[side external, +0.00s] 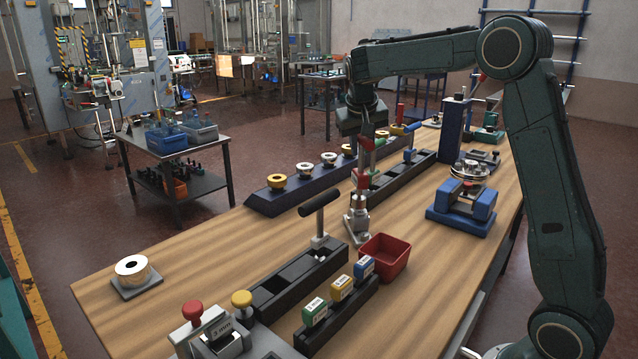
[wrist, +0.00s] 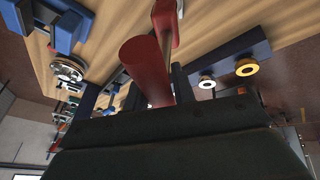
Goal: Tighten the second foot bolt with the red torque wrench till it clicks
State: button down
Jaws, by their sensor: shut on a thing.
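My gripper (side external: 366,132) points down over the middle of the bench and is shut on the red torque wrench (side external: 366,146). In the wrist view the wrench's thick red handle (wrist: 145,65) rises from between the dark jaws (wrist: 150,104), and a second red part lies beyond it. Below the gripper in the side view stands a grey metal foot (side external: 357,222), with a red part and metal shaft above it. The foot bolts are too small to tell apart, and I cannot tell whether the wrench's end is seated on one.
A red bin (side external: 384,260) stands close in front of the foot. A black rack with a black T-handle tool (side external: 320,204) is at front left. A dark rail with ringed spools (side external: 277,182) lies behind. A blue fixture (side external: 463,208) stands right.

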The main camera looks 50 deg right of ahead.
jog(key=w+d, duration=0.4)
jog(key=shift+w+d+r+n, duration=0.3)
jog(key=shift+w, duration=0.1)
jog(key=shift+f, duration=0.1)
jog(key=shift+f, duration=3.55)
jog(key=shift+s+m+g, duration=0.1)
jog(key=shift+m+g, duration=0.4)
jog(key=shift+m, duration=1.1)
jog(key=shift+s+m+g+h, duration=0.15)
jog(key=shift+m+g, duration=0.2)
jog(key=shift+m, duration=0.45)
jog(key=shift+m+g+h, duration=0.15)
jog(key=shift+m+g, duration=0.2)
jog(key=shift+m, duration=0.45)
jog(key=shift+n, duration=0.3)
